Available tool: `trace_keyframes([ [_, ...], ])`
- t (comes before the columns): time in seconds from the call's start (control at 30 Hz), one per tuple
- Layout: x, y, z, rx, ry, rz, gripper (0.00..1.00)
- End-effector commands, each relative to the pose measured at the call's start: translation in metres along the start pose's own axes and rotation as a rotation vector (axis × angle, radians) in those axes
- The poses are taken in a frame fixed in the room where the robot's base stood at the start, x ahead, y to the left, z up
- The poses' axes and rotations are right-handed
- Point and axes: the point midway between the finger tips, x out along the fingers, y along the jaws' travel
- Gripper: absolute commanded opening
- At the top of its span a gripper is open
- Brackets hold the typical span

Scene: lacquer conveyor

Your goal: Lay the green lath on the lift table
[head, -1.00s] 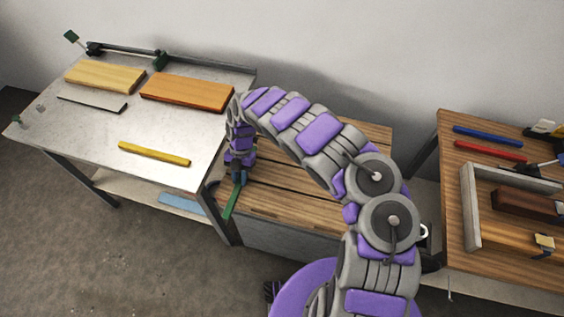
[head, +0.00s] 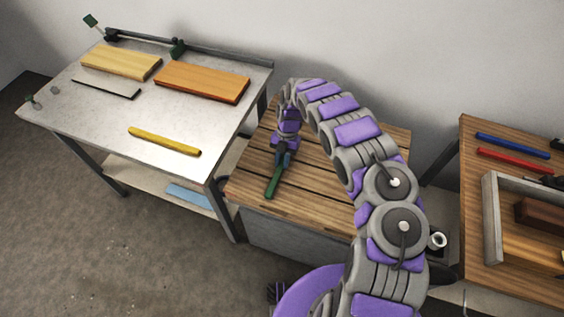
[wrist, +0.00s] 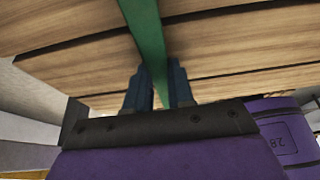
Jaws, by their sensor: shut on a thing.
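The green lath (head: 273,184) is held in my gripper (head: 283,159), over the left part of the low slatted wooden top (head: 330,196), which looks like the lift table. The lath points toward the front of that top. In the wrist view the green lath (wrist: 146,35) runs between the two dark fingers of my gripper (wrist: 159,86), with the wooden slats behind it. I cannot tell whether the lath touches the slats. The lath's held end is partly hidden by the fingers.
A grey metal table (head: 105,114) on the left bears a yellow bar (head: 164,141), a pale board (head: 121,62), an orange board (head: 202,82) and a thin grey strip (head: 106,87). A wooden bench (head: 478,205) on the right holds blue and red bars and a frame.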

Motion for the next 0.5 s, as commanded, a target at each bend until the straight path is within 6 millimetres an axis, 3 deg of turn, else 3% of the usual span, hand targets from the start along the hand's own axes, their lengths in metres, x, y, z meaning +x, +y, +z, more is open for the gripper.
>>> trace_keyframes([
  [0.3,0.0026,0.0005,0.0012,0.001,-0.001,-0.001,0.0],
  [0.33,0.0029,0.0008,0.0012,0.001,-0.002,-0.001,0.24],
  [0.5,0.0028,0.0011,0.001,0.001,-0.002,-0.001,0.41],
])
